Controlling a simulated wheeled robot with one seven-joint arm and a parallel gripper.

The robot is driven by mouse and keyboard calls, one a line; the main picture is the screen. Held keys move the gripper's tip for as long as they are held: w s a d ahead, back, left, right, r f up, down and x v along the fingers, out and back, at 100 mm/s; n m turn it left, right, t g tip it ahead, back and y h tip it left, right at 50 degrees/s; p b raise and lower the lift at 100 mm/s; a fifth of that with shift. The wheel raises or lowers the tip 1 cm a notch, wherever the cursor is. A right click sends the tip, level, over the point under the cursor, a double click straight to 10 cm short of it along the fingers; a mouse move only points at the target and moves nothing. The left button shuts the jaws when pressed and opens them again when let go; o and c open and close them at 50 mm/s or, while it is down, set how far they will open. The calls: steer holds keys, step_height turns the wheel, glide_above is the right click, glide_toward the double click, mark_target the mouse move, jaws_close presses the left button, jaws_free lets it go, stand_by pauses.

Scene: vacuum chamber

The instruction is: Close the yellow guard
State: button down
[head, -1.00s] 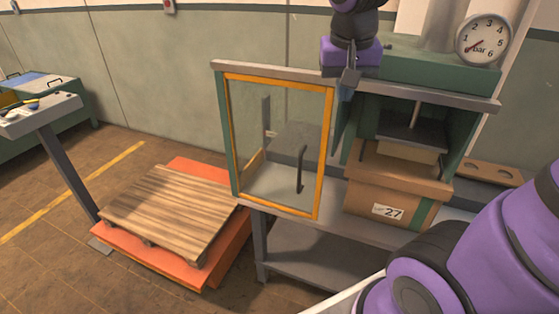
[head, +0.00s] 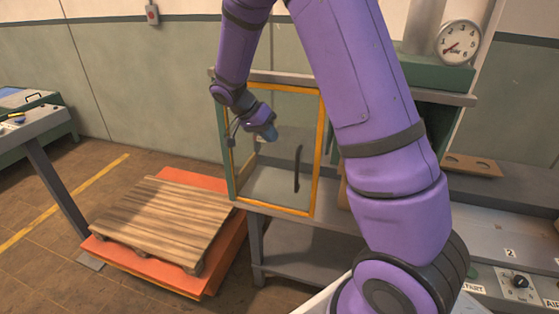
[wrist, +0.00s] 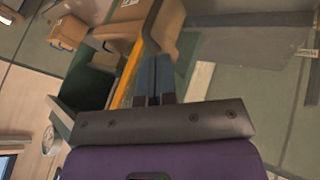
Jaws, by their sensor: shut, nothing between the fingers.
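The yellow guard (head: 318,150) is a clear pane in a yellow frame with a dark upright handle (head: 297,168). It stands swung out at the left of the press, and the front of the press is not covered by it. My gripper (head: 270,132) is at the upper left part of the guard, left of the handle. I cannot tell whether it touches the pane. In the wrist view the fingers (wrist: 154,78) are together and empty, beside a yellow frame bar (wrist: 131,66).
My arm hides most of the press and the carton below it. A wooden pallet (head: 165,215) on an orange base (head: 218,265) lies at the left. A gauge (head: 459,43) is at the upper right. A control panel (head: 515,282) is at the lower right. Floor is free at far left.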

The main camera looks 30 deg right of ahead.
mark_target(288, 158)
steer(key=x, duration=1)
steer(key=shift+w+a+f, duration=0.15)
steer(key=shift+w+f, duration=0.1)
steer(key=shift+f, duration=0.2)
